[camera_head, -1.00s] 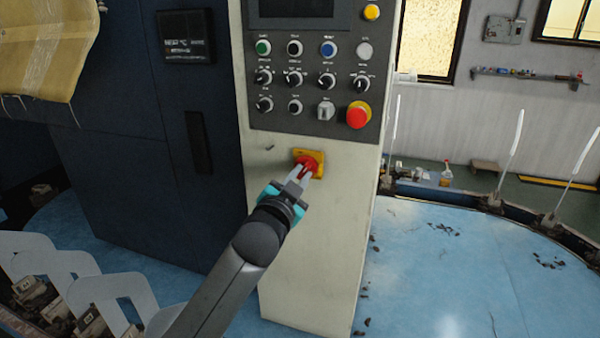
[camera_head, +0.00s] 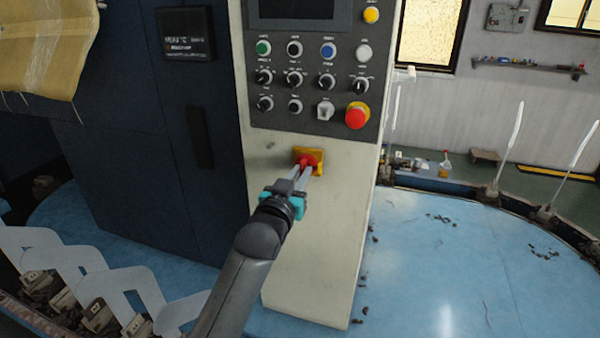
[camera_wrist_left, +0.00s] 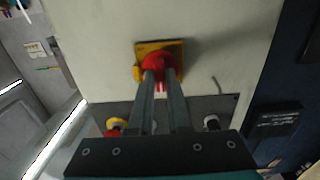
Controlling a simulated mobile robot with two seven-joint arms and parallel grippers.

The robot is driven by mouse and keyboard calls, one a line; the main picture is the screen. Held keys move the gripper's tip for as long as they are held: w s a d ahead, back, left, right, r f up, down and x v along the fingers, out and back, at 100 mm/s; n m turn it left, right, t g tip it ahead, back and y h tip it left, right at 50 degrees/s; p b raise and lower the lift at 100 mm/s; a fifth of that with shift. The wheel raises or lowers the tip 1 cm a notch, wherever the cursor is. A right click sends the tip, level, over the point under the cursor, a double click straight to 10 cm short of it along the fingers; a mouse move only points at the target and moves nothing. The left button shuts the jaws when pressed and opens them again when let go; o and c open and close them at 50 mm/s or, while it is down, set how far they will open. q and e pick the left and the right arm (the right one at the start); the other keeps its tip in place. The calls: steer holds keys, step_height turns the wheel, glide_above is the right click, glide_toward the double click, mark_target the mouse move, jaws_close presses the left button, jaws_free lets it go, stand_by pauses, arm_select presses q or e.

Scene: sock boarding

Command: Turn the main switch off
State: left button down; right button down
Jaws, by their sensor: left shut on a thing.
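The main switch is a red rotary knob (camera_head: 305,158) on a square yellow plate (camera_head: 316,154), low on the front of the cream control cabinet (camera_head: 310,240). My left gripper (camera_head: 301,174) reaches it from below and is shut on the red knob. In the left wrist view the two fingers (camera_wrist_left: 160,82) are on either side of the knob (camera_wrist_left: 158,62), in front of the yellow plate (camera_wrist_left: 175,46). The fingers partly cover the knob, so its exact angle is hard to tell. My right gripper is not in view.
Above the switch is a dark panel (camera_head: 312,125) with buttons, selector knobs and a red emergency stop (camera_head: 356,117). A dark blue cabinet (camera_head: 130,170) stands at left. White flat boards (camera_head: 85,262) stand at lower left.

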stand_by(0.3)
arm_select(q)
steer(key=c, duration=0.9)
jaws_free()
steer(key=shift+o, duration=0.2)
steer(key=shift+s, duration=0.1)
steer(key=v, duration=1.5)
steer(key=shift+b, duration=0.35)
steer(key=shift+a, duration=0.1)
